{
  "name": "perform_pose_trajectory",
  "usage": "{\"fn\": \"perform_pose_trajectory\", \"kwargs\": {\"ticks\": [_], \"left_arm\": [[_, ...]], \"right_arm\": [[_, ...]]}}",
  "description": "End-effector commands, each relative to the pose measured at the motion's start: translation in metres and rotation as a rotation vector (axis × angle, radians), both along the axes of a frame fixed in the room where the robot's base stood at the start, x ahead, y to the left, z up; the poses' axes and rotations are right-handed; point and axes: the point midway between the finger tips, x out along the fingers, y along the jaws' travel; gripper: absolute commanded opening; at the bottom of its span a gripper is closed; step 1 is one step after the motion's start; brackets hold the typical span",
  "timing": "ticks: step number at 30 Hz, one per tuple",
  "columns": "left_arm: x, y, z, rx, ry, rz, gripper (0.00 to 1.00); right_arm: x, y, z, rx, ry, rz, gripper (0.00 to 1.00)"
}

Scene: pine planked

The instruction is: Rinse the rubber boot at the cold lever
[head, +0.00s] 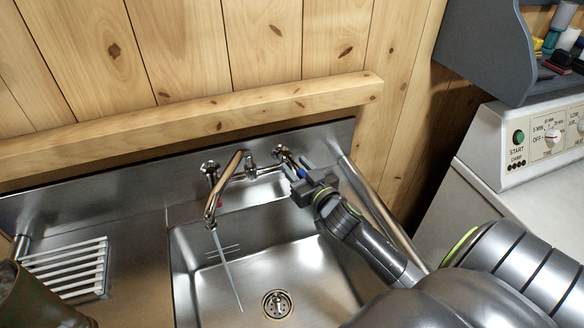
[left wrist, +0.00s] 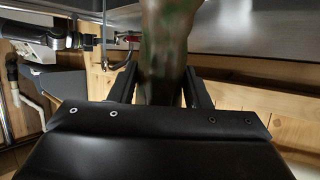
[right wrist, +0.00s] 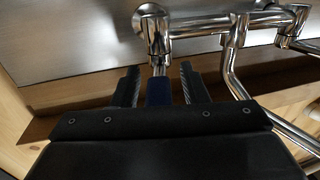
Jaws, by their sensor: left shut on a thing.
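The rubber boot (head: 35,300), brown-green and mottled, shows in part at the lower left of the head view, left of the basin. In the left wrist view my left gripper (left wrist: 162,82) is shut on the boot (left wrist: 166,40). The blue cold lever (right wrist: 159,91) stands between the fingers of my right gripper (right wrist: 159,80), with small gaps at its sides. The right gripper (head: 304,182) is open around this lever at the tap's right side. A thin water stream (head: 228,268) falls from the curved spout (head: 211,205) into the sink basin (head: 325,285).
A red lever (head: 212,178) is on the tap's left valve. A white slatted rack (head: 75,265) lies on the left drainboard. A wooden rail (head: 190,122) runs behind the sink. A white machine (head: 530,145) stands at right under a grey shelf (head: 480,45).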

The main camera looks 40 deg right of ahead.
Motion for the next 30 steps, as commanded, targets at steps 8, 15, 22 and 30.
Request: {"fn": "perform_pose_trajectory", "kwargs": {"ticks": [8,15,22,30], "left_arm": [[0.000,0.000,-0.007,-0.001,-0.001,0.000,0.16],[0.000,0.000,-0.023,-0.001,-0.001,0.000,0.16],[0.000,0.000,-0.037,0.000,-0.001,0.000,0.16],[0.000,0.000,-0.042,-0.001,-0.001,0.000,0.16]], "right_arm": [[-0.015,0.001,-0.003,-0.001,0.001,0.000,0.40],[-0.060,0.005,-0.004,-0.003,0.002,0.001,0.40],[-0.099,0.009,-0.003,-0.002,0.001,0.001,0.40],[-0.119,0.010,-0.001,-0.001,0.001,0.000,0.40]]}}
